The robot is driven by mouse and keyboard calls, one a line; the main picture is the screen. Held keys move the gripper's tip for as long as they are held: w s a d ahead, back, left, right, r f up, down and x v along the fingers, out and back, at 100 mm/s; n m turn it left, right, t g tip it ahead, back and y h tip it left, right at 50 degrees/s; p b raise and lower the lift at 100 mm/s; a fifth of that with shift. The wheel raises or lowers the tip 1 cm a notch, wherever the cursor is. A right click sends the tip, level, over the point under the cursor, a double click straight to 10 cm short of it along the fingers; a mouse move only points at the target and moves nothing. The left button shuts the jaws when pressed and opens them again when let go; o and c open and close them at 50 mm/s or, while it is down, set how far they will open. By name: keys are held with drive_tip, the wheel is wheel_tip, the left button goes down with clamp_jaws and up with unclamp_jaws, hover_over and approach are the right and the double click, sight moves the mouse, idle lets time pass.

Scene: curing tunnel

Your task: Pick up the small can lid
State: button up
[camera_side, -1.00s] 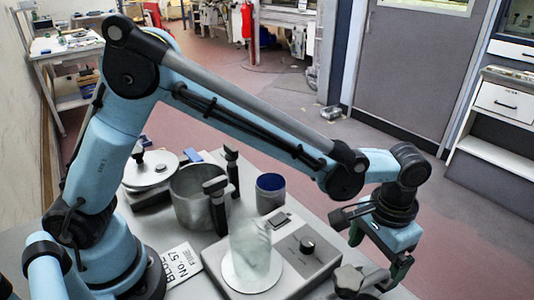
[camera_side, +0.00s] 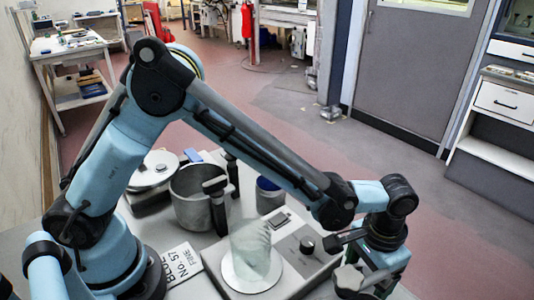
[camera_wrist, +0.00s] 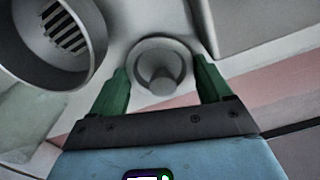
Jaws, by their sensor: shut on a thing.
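The small can lid (camera_wrist: 160,68) is a round grey disc with a knob in the middle, seen from above in the wrist view. My gripper (camera_wrist: 162,80) has its two green fingers on either side of it, shut on it. In the side view my gripper (camera_side: 375,284) is low at the bottom edge, right of the hot plate. A dark grey part shows beside it there; I cannot tell whether it is the lid. What lies under the lid is hidden.
A round grey vessel (camera_wrist: 62,38) with dark slots inside is close left of the lid in the wrist view. In the side view a hot plate (camera_side: 318,262) carries a clear glass (camera_side: 250,243). A metal pot (camera_side: 190,207) and a blue-topped can (camera_side: 270,190) stand behind.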

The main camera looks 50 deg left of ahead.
sight(363, 270)
wheel_tip(363, 270, up, 10)
drive_tip(key=a, duration=0.1)
drive_tip(key=s+a+r+n, duration=0.1)
drive_tip(key=a+r+n, duration=0.2)
drive_tip(key=a, duration=1)
drive_tip(key=a+r+n, duration=0.2)
drive_tip(key=a+n, duration=0.1)
drive_tip(key=a, duration=1)
wheel_tip(363, 270, down, 6)
drive_tip(key=shift+a, duration=0.15)
drive_tip(key=shift+s+f, duration=0.1)
drive_tip(key=shift+f, duration=0.5)
idle(1.1)
drive_tip(key=o, duration=0.9)
drive_tip(key=shift+o, duration=0.2)
drive_tip(key=shift+r, duration=0.1)
